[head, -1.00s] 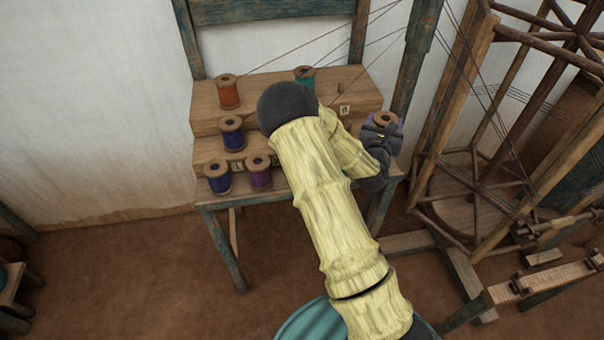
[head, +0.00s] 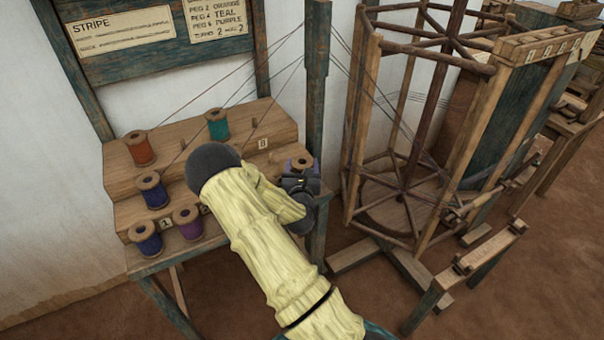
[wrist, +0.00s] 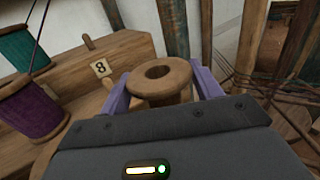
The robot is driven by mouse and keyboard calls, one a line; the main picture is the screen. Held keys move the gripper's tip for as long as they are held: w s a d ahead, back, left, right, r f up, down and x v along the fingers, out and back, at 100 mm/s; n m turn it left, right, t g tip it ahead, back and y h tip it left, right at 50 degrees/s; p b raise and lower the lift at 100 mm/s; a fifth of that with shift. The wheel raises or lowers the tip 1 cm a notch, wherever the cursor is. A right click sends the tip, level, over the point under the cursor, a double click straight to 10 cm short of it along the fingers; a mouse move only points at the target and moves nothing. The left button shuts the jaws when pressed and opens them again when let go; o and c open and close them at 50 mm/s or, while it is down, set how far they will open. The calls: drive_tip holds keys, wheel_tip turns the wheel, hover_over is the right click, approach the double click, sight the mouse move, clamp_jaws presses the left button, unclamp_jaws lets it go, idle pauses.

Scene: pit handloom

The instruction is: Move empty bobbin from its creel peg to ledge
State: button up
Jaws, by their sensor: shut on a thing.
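My gripper (head: 300,182) is shut on a bare wooden bobbin (head: 300,163) at the right end of the stepped wooden creel (head: 165,170). In the wrist view the empty bobbin (wrist: 160,82) stands roughly upright between the two purple fingers (wrist: 160,92), its flange and centre hole facing up. Its lower part is hidden behind the gripper body, so I cannot tell whether it is clear of a peg. A bare peg (wrist: 88,42) shows by the label "8" (wrist: 101,68). I cannot make out which surface is the ledge.
Orange (head: 139,148), teal (head: 217,124), blue (head: 152,190) and purple (head: 188,222) bobbins stand on the creel, with threads rising from some. A teal post (head: 317,100) stands close right of my gripper. A wooden reel frame (head: 410,140) stands farther right.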

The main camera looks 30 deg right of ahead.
drive_tip(key=shift+f, duration=1.6)
drive_tip(key=shift+f, duration=0.2)
drive_tip(key=o, duration=1)
drive_tip(key=shift+r, duration=0.1)
drive_tip(key=shift+r, duration=0.1)
drive_tip(key=b+v, duration=0.1)
drive_tip(key=v, duration=1.1)
drive_tip(key=shift+b, duration=0.3)
